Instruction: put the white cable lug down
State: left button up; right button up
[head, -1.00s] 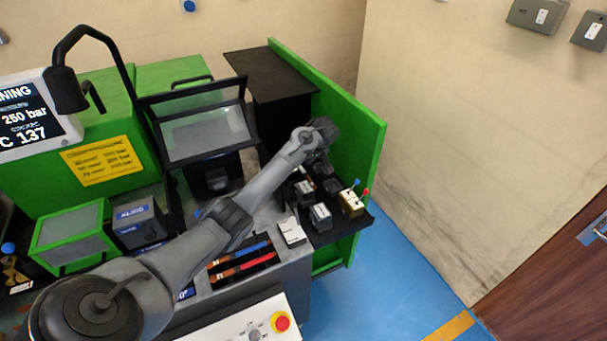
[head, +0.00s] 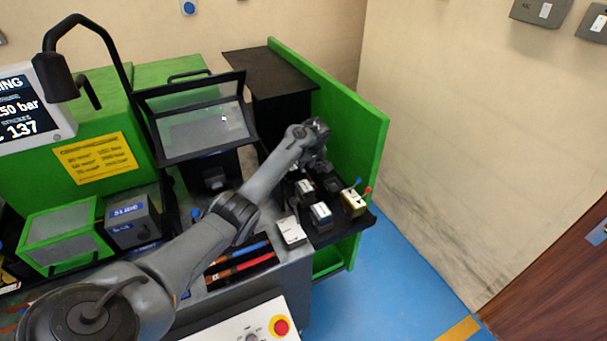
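My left arm reaches in from the lower left. Its gripper (head: 316,163) points down over the back of the black shelf at the machine's right end, behind several small blocks. The fingers are small, dark and partly hidden by the wrist and the blocks, so I cannot tell whether they are open or shut. I cannot make out the white cable lug; anything between the fingertips is hidden. My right gripper is not in view.
Several dark blocks with pale tops (head: 321,213) crowd the black shelf (head: 345,228). A brass-coloured block (head: 353,203) has blue and red levers. A flat white box (head: 291,231) lies left of them. A green panel (head: 352,140) rises behind on the right.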

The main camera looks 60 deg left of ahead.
aim_at(304, 173)
pick_arm(q)
jog(key=shift+b+x, duration=0.5)
jog(key=shift+x, duration=0.95)
grip_shut()
jog(key=shift+r, duration=0.1)
